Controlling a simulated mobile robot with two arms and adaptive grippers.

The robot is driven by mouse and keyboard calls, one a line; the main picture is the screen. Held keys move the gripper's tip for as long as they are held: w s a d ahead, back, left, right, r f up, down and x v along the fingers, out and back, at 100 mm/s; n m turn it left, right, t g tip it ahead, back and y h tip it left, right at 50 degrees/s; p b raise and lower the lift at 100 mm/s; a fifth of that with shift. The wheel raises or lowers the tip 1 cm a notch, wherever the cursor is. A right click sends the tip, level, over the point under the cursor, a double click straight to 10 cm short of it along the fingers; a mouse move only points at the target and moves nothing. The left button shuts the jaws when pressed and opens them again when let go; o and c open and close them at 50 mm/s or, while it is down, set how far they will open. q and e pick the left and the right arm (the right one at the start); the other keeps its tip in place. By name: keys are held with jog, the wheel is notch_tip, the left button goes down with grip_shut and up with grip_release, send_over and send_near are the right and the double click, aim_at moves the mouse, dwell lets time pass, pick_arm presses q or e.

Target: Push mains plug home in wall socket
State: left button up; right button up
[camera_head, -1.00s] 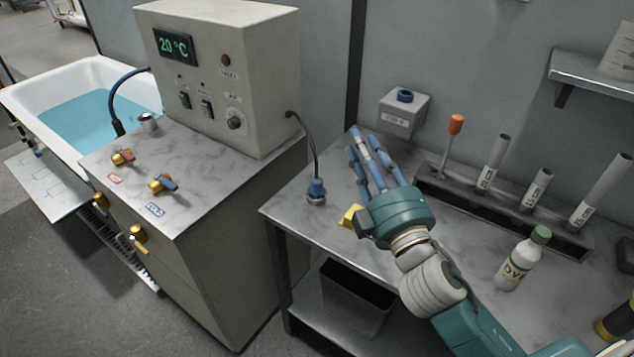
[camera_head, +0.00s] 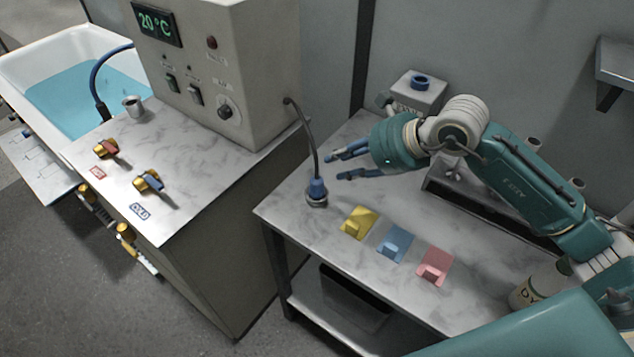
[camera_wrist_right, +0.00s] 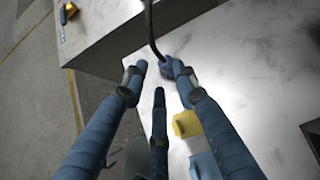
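The blue mains plug (camera_head: 317,188) stands upright on the marble bench near its left edge, with a dark cable running up to the control box. In the right wrist view the plug (camera_wrist_right: 170,67) lies beyond the fingertips, partly hidden by a finger. My right gripper (camera_head: 338,165) is open, its blue fingers pointing left at the plug, just right of it with no clear grip. The grey wall socket (camera_head: 418,90) with a blue round inlet is at the back of the bench, partly hidden by my right arm. My left gripper is not in view.
The control box (camera_head: 225,70) stands left of the bench. Yellow (camera_head: 359,222), blue (camera_head: 396,243) and pink (camera_head: 434,264) pieces lie on the bench front. A bottle (camera_head: 533,290) stands at the right. The bench between the plug and the coloured pieces is clear.

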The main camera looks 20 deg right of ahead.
aim_at(322, 181)
jog(key=p+x, duration=0.1)
jog(key=x, duration=0.2)
jog(key=p+x, duration=0.2)
jog(key=x, duration=0.1)
jog(key=shift+w+a, duration=0.35)
jog(key=shift+w, duration=0.1)
jog(key=shift+w+a+f, duration=0.1)
jog(key=shift+w+f, duration=0.05)
jog(key=shift+f, duration=0.1)
